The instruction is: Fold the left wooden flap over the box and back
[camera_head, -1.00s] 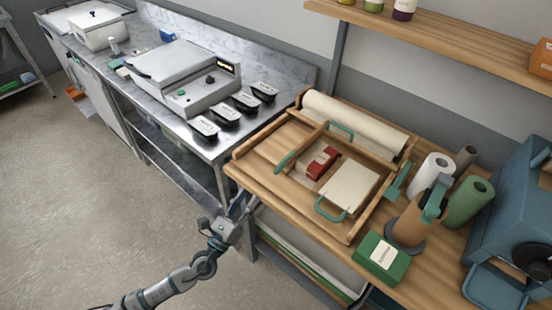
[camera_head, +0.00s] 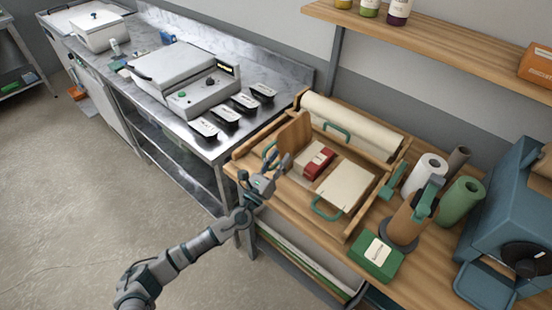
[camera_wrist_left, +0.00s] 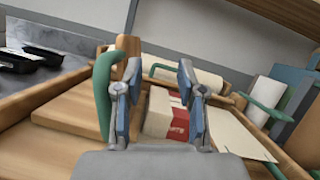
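The left wooden flap (camera_head: 294,136) stands raised and tilted beside the box in the head view. A green handle (camera_head: 268,148) shows at its left; a green handle also stands close to the left finger in the left wrist view (camera_wrist_left: 103,92). The red and white box (camera_head: 319,160) sits in the middle of the wooden frame, and beyond the fingers in the left wrist view (camera_wrist_left: 160,115). My left gripper (camera_head: 281,161) is at the front of the flap, fingers apart with nothing between them (camera_wrist_left: 160,100). Whether a finger touches the handle or flap is unclear. My right gripper is out of view.
A cream panel (camera_head: 350,183) with a green handle (camera_head: 325,210) lies right of the box. A paper roll (camera_head: 355,123) lies behind. A green box (camera_head: 377,257) and upright rolls (camera_head: 425,175) stand at right. The metal counter (camera_head: 190,131) lies left.

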